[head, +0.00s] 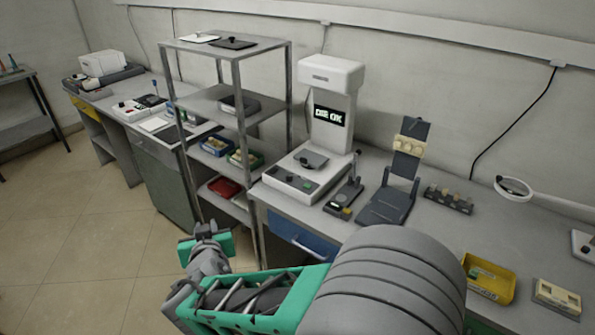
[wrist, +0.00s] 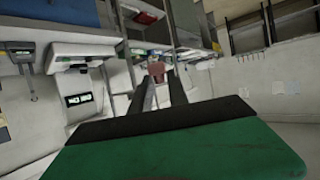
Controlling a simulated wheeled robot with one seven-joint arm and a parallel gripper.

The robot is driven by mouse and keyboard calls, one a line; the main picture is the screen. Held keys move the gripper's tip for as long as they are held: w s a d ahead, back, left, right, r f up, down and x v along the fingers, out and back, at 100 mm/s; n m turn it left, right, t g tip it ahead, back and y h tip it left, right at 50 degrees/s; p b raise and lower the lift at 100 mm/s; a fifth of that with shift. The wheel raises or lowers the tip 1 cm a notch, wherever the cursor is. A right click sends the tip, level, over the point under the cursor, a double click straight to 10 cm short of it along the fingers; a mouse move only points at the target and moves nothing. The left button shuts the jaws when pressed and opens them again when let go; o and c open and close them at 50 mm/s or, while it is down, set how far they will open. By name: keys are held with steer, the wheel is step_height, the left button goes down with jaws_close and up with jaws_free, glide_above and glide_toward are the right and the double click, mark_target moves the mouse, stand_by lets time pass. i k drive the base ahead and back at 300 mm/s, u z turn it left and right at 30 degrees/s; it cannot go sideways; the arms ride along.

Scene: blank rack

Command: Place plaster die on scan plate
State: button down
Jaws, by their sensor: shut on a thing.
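My gripper (head: 207,232) is at the lower left of the head view, in front of the shelf rack and away from the scanner. In the wrist view its two fingers (wrist: 160,88) are shut on a small pinkish-brown piece at their tips, which I take for the plaster die (wrist: 157,72). Its details are too small to tell, and I cannot make it out in the head view. The scan plate (head: 313,160) is a dark plate on the base of the white scanner (head: 331,78), whose screen reads DIE OK. The scanner also shows at left in the wrist view (wrist: 78,55).
An open metal rack (head: 238,108) with trays stands left of the scanner. A small dark stand (head: 344,197), an articulator-like holder (head: 388,205), a dark block with pegs (head: 447,200) and a yellow tray (head: 489,280) are on the bench to its right. Floor at left is clear.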

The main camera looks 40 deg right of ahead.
mark_target(311, 157)
steer(key=u, duration=0.4)
steer(key=k, duration=0.85)
steer(key=z, duration=0.6)
steer(key=i, duration=1.5)
steer(key=u, duration=0.5)
steer(key=i, duration=0.9)
